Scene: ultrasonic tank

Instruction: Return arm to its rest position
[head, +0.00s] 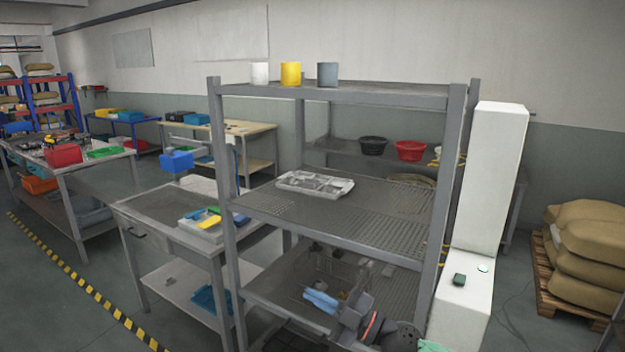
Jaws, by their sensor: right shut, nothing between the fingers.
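My right gripper (352,312) shows low in the head view, right of centre, in front of the lower part of the grey shelf rack (340,207). It is dark grey, small in the picture and partly lost against the dark shelf. It is shut and I see nothing held in it. A blue item (320,301) lies just left of it on the lower level; I cannot tell whether they touch. My left gripper is not in view.
A pale tray (314,184) lies on the rack's middle shelf. White (260,73), yellow (291,73) and grey (327,74) cups stand on top. A tall white unit (488,180) stands close at the right. Filled sacks (590,240) lie on a pallet beyond. Floor shows at left.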

